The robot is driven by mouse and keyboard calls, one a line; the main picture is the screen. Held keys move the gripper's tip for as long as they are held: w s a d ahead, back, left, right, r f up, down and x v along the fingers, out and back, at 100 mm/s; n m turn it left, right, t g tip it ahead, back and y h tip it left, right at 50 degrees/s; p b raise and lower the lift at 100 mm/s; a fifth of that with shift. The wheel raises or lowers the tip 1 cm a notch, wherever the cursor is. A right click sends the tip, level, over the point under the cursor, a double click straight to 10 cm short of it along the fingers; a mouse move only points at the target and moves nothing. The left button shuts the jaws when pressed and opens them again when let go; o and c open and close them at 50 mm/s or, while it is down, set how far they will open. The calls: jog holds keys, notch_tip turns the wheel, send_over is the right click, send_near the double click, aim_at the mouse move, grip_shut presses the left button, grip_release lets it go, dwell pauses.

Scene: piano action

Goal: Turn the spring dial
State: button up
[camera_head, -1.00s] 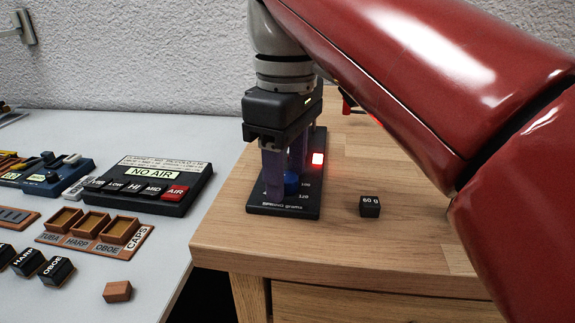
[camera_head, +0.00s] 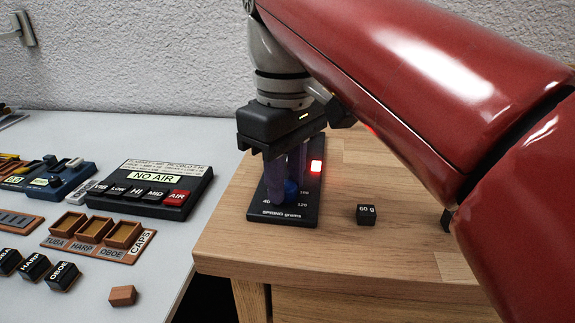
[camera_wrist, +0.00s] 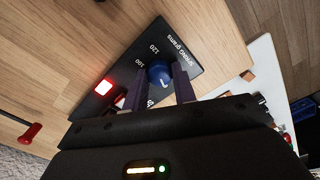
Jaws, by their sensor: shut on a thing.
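The spring dial is a blue knob (camera_head: 291,190) on a black panel (camera_head: 283,215) marked "SPRING grams", with numbers such as 100 and 120 around it. In the wrist view the blue knob (camera_wrist: 160,74) shows a light pointer mark. My gripper (camera_head: 287,192) points down over the panel, and its two purple fingers are shut on the knob, one on each side. In the wrist view my gripper (camera_wrist: 162,85) also has a finger on either side of the knob. A red lit square (camera_head: 316,166) glows on the panel to the right of the fingers.
A black "60 g" block (camera_head: 366,215) sits on the wooden top (camera_head: 400,245), right of the panel. On the grey table at left are the "NO AIR" box (camera_head: 152,190), a caps tray (camera_head: 97,236), several black blocks and a brown block (camera_head: 122,295).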

aim_at(286, 185)
jog(key=o, duration=1)
jog(key=shift+r+p, duration=0.95)
jog(key=shift+r, duration=3)
